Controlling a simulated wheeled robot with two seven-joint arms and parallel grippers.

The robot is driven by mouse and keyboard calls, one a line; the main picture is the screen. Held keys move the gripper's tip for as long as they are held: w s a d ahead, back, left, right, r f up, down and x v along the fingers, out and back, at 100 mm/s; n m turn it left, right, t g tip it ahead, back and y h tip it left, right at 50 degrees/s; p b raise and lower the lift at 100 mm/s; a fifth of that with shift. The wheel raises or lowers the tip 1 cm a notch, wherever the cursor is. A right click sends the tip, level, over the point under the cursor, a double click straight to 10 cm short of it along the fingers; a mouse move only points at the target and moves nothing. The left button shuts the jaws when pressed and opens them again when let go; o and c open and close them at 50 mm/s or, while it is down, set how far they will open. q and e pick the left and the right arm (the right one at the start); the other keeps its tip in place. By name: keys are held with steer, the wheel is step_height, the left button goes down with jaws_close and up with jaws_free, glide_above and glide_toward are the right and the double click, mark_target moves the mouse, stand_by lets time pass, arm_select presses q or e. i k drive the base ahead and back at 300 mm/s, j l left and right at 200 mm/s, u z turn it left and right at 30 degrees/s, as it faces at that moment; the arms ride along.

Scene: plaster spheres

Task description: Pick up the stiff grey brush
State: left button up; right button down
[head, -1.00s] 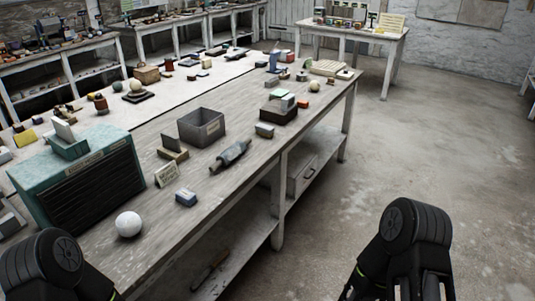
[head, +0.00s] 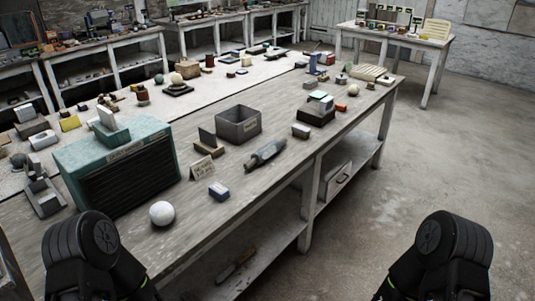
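I cannot tell for certain which thing is the stiff grey brush. A slim, brush-like object (head: 236,264) with a brownish handle lies on the low shelf under the near table. A thicker grey object with a narrow end (head: 265,154) lies on the tabletop near its right edge, its kind unclear. Black links of my left and right arms show at the bottom corners. Both grippers are out of the picture, so their fingers are hidden.
Bare floor (head: 400,190) lies open to the right. Another table (head: 395,38) stands behind.

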mark_target(303, 132)
steer(key=u, duration=0.35)
steer(key=i+l+u, duration=0.2)
steer(key=u, duration=0.15)
steer(key=i+l+u, duration=0.15)
steer(key=l+u, duration=0.15)
steer(key=i+l+u, duration=0.1)
steer(key=l+u, duration=0.25)
steer(key=i+l+u, duration=0.1)
steer(key=l, duration=0.65)
steer(key=i+l, duration=0.2)
steer(key=l, duration=0.55)
steer(key=i+l+u, duration=0.15)
steer(key=l, duration=0.6)
steer(key=l+u, duration=0.1)
steer(key=l, duration=0.65)
steer(key=i, duration=0.05)
